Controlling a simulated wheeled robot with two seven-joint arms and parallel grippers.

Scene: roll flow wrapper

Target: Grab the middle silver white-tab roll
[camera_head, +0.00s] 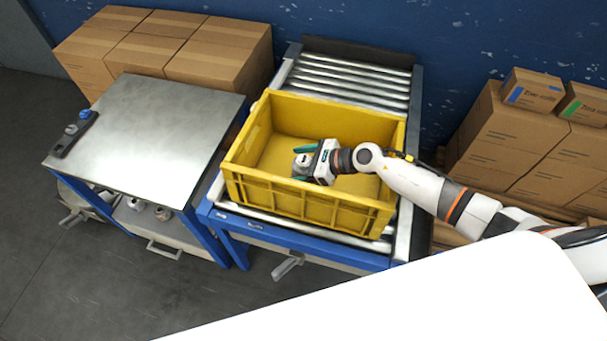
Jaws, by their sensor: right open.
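A yellow crate (300,205) stands on the roller conveyor. Inside it, towards the left of my arm, is a small silver-grey roll (302,161), mostly hidden by my gripper. A white tab cannot be made out on it. My right gripper (299,163) reaches into the crate from the right, with its dark green fingers apart on either side of the roll. Whether the fingers touch it cannot be told. No other roll shows in the crate. My left gripper is not in view.
A steel-topped table (150,135) stands left of the conveyor, with a dark holder (75,133) on its left edge. Small silver items (162,213) sit on its lower shelf. Cardboard boxes (225,55) stand behind, and more boxes (505,135) at right. The crate's walls surround my gripper.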

